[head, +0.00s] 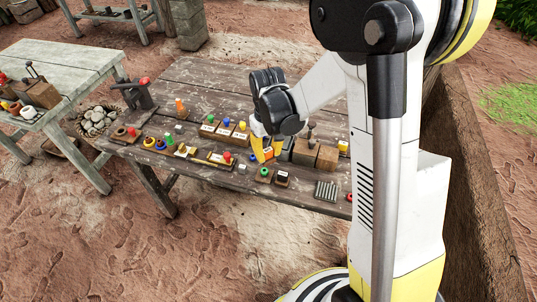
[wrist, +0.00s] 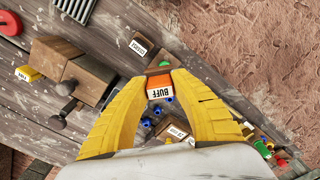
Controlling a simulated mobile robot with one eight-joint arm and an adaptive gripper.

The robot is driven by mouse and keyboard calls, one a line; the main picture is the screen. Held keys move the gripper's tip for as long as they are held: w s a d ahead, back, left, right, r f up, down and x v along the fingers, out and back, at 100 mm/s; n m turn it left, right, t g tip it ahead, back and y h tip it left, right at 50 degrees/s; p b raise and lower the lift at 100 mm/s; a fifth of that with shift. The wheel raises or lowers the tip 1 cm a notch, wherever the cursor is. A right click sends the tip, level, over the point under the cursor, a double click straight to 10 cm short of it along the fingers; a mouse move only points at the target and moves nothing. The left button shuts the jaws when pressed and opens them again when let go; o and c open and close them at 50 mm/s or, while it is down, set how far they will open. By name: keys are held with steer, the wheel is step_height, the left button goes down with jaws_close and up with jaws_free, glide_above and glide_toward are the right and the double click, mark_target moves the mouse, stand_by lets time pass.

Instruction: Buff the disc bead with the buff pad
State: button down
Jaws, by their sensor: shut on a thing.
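My gripper (head: 264,152) is over the dark wooden table, and its yellow fingers also show in the wrist view (wrist: 158,80). They are shut on the buff pad (wrist: 159,82), a small orange block with a white face lettered BUFF. In the wrist view, small blue pieces (wrist: 157,112) lie just below the pad in the picture; I cannot tell whether it touches any of them. Small wooden holders stand nearby, one with a green bead (head: 264,171) and one with a white label (head: 282,174). I cannot tell which piece is the disc bead.
Wooden blocks with dark knobs (wrist: 75,75) stand close to the gripper. A ribbed grey plate (head: 326,190) lies near the table's front edge. Labelled trays with coloured beads (head: 225,131) crowd the table (head: 200,75). Bare wood lies at the back.

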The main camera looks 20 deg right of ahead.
steer(key=shift+r+p, duration=0.8)
steer(key=shift+r, duration=0.55)
